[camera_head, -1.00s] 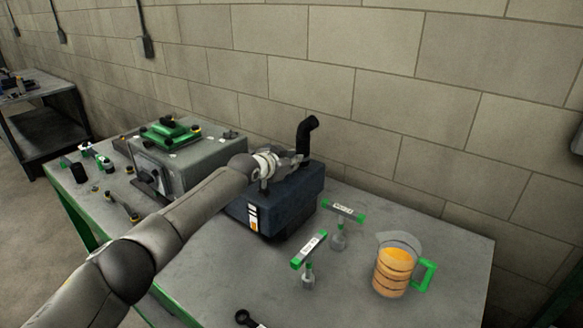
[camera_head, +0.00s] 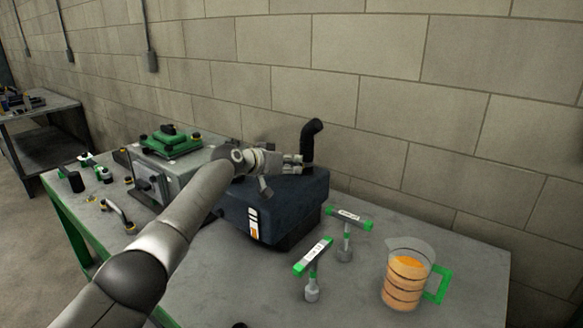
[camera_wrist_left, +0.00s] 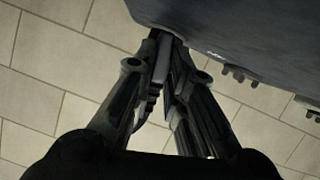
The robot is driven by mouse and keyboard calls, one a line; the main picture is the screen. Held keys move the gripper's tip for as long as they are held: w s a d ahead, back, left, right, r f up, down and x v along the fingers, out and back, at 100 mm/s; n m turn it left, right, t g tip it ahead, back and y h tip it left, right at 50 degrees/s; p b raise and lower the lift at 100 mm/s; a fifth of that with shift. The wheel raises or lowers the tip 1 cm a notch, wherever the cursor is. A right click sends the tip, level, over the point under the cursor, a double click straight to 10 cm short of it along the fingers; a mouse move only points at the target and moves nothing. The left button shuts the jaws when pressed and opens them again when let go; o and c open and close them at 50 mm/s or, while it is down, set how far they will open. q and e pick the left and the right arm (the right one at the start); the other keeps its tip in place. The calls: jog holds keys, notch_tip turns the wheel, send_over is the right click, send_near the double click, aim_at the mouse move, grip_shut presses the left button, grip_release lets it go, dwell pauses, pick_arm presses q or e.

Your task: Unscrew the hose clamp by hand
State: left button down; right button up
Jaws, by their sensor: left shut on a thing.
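A black bent hose (camera_head: 312,140) rises from the back of a dark blue block (camera_head: 290,207) on the workbench. My left gripper (camera_head: 301,162) reaches over the block to the hose's base. In the left wrist view, the left gripper (camera_wrist_left: 163,62) has its fingertips together beside the block's side wall (camera_wrist_left: 235,30), shut on a small part at the hose base that I take to be the hose clamp. The fingers hide most of the clamp, and its screw cannot be made out. My right gripper is not in view.
Two green-and-white T-handled tools (camera_head: 314,256) (camera_head: 349,218) stand right of the block. A jug with orange liquid (camera_head: 406,283) is at the right. A grey machine with a green top (camera_head: 170,143) stands left.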

pick_arm(q)
jog(key=c, duration=1.5)
grip_release()
jog(key=shift+o, duration=0.2)
jog(key=shift+s+a, duration=0.1)
jog(key=shift+v, duration=5.85)
